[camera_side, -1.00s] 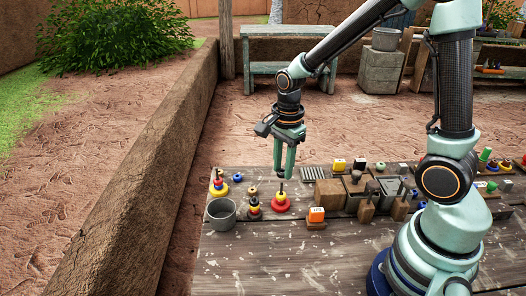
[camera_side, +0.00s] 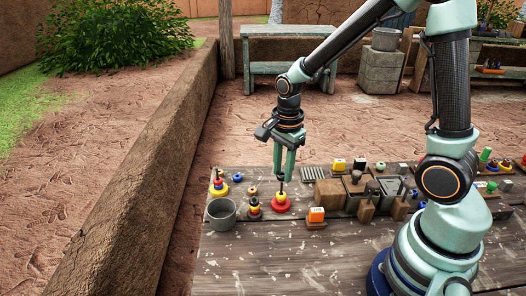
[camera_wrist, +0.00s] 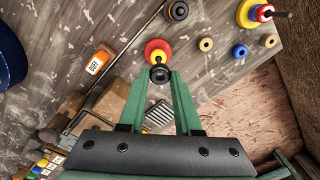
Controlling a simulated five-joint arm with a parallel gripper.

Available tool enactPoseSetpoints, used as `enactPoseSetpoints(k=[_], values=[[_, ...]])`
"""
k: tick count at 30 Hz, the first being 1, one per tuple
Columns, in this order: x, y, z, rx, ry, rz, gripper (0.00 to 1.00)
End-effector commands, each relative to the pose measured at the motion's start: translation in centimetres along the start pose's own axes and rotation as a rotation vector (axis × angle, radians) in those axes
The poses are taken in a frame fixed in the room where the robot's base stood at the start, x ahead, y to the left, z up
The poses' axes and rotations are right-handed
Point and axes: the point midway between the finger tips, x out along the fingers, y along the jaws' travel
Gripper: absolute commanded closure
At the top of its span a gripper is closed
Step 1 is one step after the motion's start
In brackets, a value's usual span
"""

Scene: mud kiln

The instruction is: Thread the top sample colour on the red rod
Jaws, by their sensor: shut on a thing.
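My gripper (camera_side: 283,180) points down and is shut on a small black ring, seen between the fingertips in the wrist view (camera_wrist: 159,74). It is directly over the rod with the red base (camera_side: 281,207), which carries a yellow ring. The red base and yellow ring also show in the wrist view (camera_wrist: 157,48), just beyond the fingertips. I cannot tell whether the black ring is around the rod tip. The sample stack (camera_side: 219,188) stands at the table's far left, with yellow, red and blue rings.
A dark-based stack (camera_side: 254,209) stands close left of the red one. Loose blue (camera_wrist: 240,51) and tan (camera_wrist: 206,44) rings lie nearby. A grey pot (camera_side: 221,213), an orange labelled block (camera_side: 316,214) and wooden boxes (camera_side: 330,192) surround the spot. The front table is clear.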

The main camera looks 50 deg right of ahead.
Motion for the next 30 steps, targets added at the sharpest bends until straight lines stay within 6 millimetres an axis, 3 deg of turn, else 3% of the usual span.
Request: enactPoseSetpoints(k=[30], values=[[1.1,0.1,0.0,0.0,0.0,0.001,1.0]])
